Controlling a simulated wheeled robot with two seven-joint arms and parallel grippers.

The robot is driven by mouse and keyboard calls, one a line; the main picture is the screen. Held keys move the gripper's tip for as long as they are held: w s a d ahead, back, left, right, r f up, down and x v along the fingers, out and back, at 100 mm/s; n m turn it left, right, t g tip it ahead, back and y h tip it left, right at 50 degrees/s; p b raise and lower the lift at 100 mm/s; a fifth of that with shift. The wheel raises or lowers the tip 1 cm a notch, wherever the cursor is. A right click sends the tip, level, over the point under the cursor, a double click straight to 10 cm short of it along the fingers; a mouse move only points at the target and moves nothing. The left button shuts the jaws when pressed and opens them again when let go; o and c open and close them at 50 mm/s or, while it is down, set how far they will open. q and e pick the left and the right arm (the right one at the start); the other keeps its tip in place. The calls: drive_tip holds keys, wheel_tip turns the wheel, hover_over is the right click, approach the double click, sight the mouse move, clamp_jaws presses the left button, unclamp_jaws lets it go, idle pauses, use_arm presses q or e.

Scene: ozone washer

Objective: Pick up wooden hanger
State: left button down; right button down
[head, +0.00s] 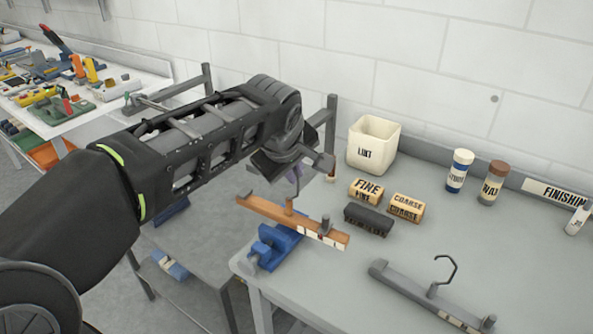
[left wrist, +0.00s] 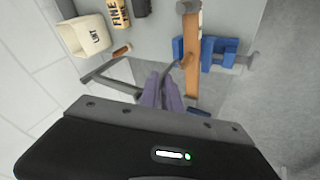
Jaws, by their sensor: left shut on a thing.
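The wooden hanger (head: 268,209) is a brown bar with a short peg and pale labels near its right end. It lies at or just above the blue vise (head: 262,252) on the left edge of the grey bench. In the left wrist view the hanger (left wrist: 191,75) runs upright beside the fingers, and its dark hook curves toward them. My left gripper (head: 296,172) is above the hanger's middle, shut on its hook; the purple fingers (left wrist: 163,90) show close together. The exact grip on the hook is hard to see. My right gripper is out of view.
A grey hanger (head: 425,296) with a hook lies at the bench's front right. FINE (head: 366,191) and COARSE (head: 406,207) blocks, a dark block (head: 368,220) and a LINT bin (head: 373,145) stand behind. Two shaker jars (head: 460,171) are at the back.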

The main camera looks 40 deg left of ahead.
use_arm(q)
drive_tip(key=s+d+b, duration=0.2)
drive_tip(key=s+d, duration=0.1)
drive_tip(key=s, duration=0.3)
drive_tip(key=s+d+b, duration=0.2)
drive_tip(key=s+d, duration=0.1)
drive_tip(key=s, duration=0.4)
drive_tip(key=shift+s, duration=0.25)
